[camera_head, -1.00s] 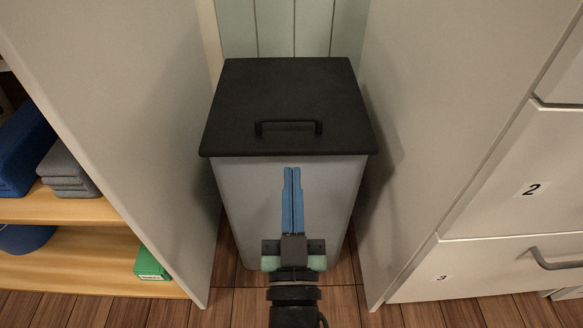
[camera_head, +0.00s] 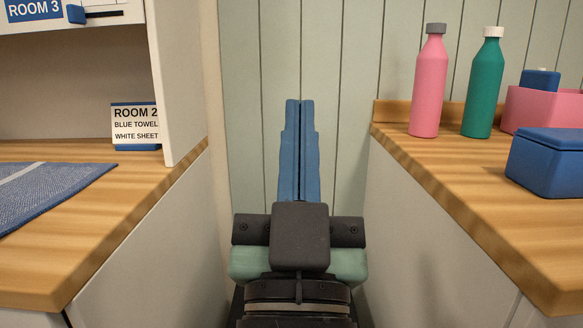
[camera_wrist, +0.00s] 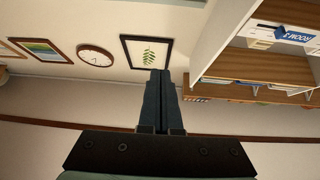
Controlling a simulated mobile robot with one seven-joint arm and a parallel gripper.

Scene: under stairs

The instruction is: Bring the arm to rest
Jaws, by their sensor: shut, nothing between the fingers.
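My gripper (camera_head: 300,104) is raised upright in the middle of the head view, in the gap between two wooden counters. Its two blue fingers point up and lie together, with nothing between them. The gripper also shows in the wrist view (camera_wrist: 160,73), its fingers shut and pointing toward a wall with pictures. It looks clear of the counters on both sides.
The left counter (camera_head: 30,268) bears a blue-grey cloth (camera_head: 50,195) and a ROOM 2 sign (camera_head: 135,125). The right counter (camera_head: 480,205) bears a pink bottle (camera_head: 429,85), a green bottle (camera_head: 484,88), a blue box (camera_head: 548,165) and a pink bin (camera_head: 540,108). A shelf (camera_wrist: 245,65) shows in the wrist view.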

